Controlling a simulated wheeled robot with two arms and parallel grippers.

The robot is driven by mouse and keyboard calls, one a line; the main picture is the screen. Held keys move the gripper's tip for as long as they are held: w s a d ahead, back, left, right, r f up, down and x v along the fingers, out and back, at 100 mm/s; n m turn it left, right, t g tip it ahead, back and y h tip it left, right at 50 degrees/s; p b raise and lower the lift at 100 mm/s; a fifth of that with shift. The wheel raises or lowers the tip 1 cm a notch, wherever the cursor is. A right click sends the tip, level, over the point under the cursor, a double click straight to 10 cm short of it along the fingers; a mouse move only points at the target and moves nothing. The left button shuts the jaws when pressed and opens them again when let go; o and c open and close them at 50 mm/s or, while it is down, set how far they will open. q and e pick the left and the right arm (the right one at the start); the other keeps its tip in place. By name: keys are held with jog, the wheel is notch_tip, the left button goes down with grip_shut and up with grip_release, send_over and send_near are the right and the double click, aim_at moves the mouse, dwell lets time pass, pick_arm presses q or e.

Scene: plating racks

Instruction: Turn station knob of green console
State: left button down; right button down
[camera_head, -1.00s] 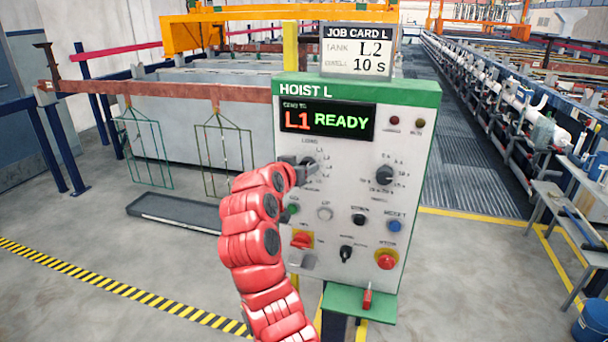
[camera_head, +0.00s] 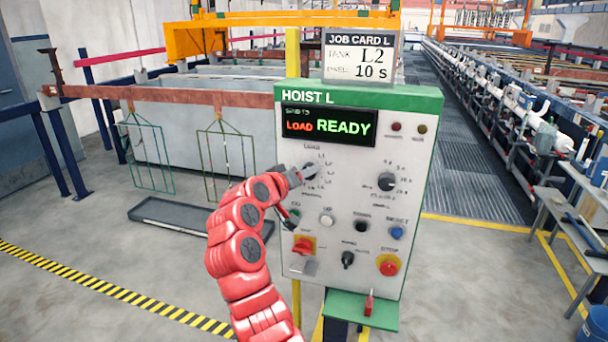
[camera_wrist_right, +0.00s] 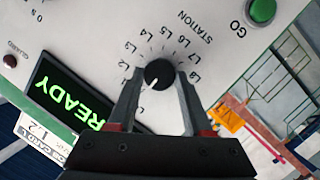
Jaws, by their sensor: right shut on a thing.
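The green-topped HOIST L console (camera_head: 418,160) stands at the centre of the head view. Its display (camera_head: 328,126) reads LOAD in red and READY in green. My right gripper (camera_head: 304,173) is at the station dial, on the upper left of the panel. In the right wrist view, my right gripper (camera_wrist_right: 158,82) is shut on the round black station knob (camera_wrist_right: 158,72), one finger on each side. Labels L1 to L8 ring the knob, and its white mark points to the lower left there. My left gripper is not in view.
The job card (camera_head: 358,56) above the console reads tank L2 and 10 s. A second dial (camera_head: 386,181), several buttons and a red stop button (camera_head: 389,265) share the panel. A green shelf (camera_head: 345,309) juts out below.

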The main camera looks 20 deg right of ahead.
jog(key=shift+c, duration=1.6)
grip_release()
jog(key=b+v, duration=0.3)
jog(key=v, duration=1.4)
jog(key=shift+a, duration=0.15)
